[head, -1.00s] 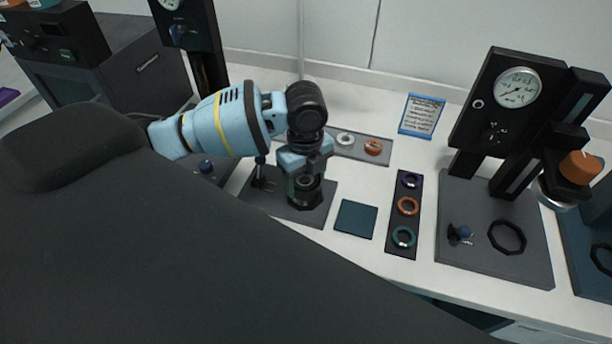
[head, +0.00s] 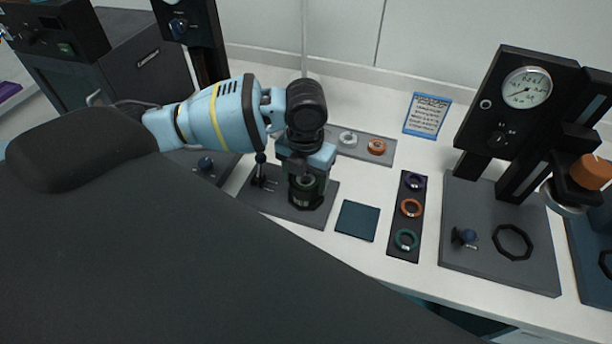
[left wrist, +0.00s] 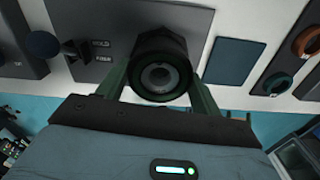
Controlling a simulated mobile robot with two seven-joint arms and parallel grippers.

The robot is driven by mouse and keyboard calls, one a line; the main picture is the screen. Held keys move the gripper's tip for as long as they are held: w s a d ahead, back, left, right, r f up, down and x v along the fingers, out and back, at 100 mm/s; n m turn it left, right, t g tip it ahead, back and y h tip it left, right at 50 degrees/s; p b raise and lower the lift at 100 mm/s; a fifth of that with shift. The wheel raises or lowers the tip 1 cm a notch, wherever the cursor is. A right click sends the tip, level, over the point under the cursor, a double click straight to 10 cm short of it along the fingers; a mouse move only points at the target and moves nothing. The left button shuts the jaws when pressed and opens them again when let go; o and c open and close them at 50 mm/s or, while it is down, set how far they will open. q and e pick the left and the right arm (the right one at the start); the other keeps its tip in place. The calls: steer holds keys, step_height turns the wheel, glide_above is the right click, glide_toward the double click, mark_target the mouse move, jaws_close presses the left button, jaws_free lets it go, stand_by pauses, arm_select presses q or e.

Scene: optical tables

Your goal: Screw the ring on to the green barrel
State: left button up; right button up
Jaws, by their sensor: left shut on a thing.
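My left gripper (head: 306,182) points straight down over a dark base plate (head: 258,207). It is shut on a dark round piece (left wrist: 160,78) at the top of a black many-sided holder (left wrist: 158,42). In the left wrist view the two greenish fingers of my left gripper (left wrist: 158,90) stand on either side of this piece, with a grey lens-like centre inside. In the head view a little green shows between the fingers. Ring and barrel are hard to tell apart here, and whether the threads are engaged cannot be seen. My right gripper is not in view.
A blue-grey square mat (head: 357,221) lies right of the base plate. A dark rack (head: 404,249) holds purple, orange and teal rings. A grey tray (head: 388,160) behind holds a pale and an orange ring. A gauge stand (head: 513,95) stands at right.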

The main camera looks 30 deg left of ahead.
arm_select(q)
steer(key=shift+w+d+r, duration=0.1)
steer(key=o, duration=1.3)
steer(key=shift+c, duration=1)
